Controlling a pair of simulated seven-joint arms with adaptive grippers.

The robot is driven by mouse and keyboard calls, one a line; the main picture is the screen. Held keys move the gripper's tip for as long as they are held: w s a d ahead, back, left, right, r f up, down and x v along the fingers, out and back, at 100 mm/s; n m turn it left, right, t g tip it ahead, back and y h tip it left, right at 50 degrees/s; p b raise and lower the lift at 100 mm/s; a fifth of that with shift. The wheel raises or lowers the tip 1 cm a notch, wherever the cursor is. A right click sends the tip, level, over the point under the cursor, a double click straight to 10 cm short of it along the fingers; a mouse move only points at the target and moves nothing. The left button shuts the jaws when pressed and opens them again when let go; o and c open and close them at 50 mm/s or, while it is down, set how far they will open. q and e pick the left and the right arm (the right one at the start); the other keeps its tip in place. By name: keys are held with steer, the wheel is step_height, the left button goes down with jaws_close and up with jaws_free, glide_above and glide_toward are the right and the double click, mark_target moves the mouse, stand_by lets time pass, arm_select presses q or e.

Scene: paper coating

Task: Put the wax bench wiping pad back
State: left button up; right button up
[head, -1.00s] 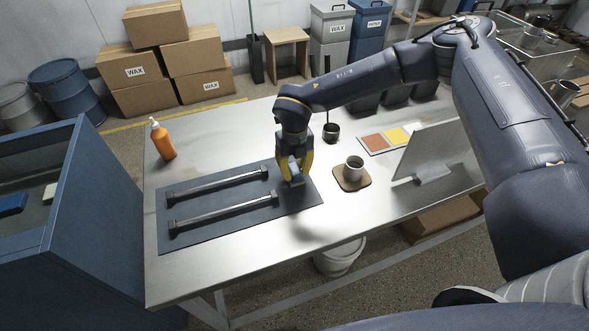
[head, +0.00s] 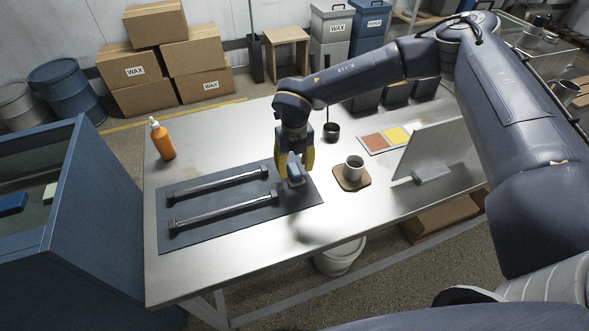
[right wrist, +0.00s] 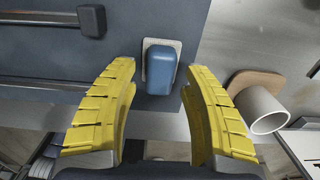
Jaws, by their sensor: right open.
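The wiping pad is a blue block (right wrist: 160,70) on a thin pale base; in the right wrist view it sits on the dark mat (right wrist: 200,20) near its edge. In the head view the pad (head: 297,180) is at the mat's (head: 240,217) right end, partly covered by my right gripper (head: 295,172). The right gripper points down over it with yellow fingers open. In the right wrist view the fingers (right wrist: 160,75) stand apart on either side of the pad, with gaps showing. My left gripper is not in view.
Two metal bars (head: 220,208) lie on the mat. A cup (head: 354,168) on a brown coaster stands right of the gripper, close by. An orange bottle (head: 162,140), a dark pot (head: 331,132), color swatches (head: 385,139) and a tilted panel (head: 430,150) are also on the bench.

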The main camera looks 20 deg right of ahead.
mark_target(294, 169)
step_height(294, 169, up, 11)
stand_by(0.4)
steer(key=shift+a+f, duration=0.1)
stand_by(0.3)
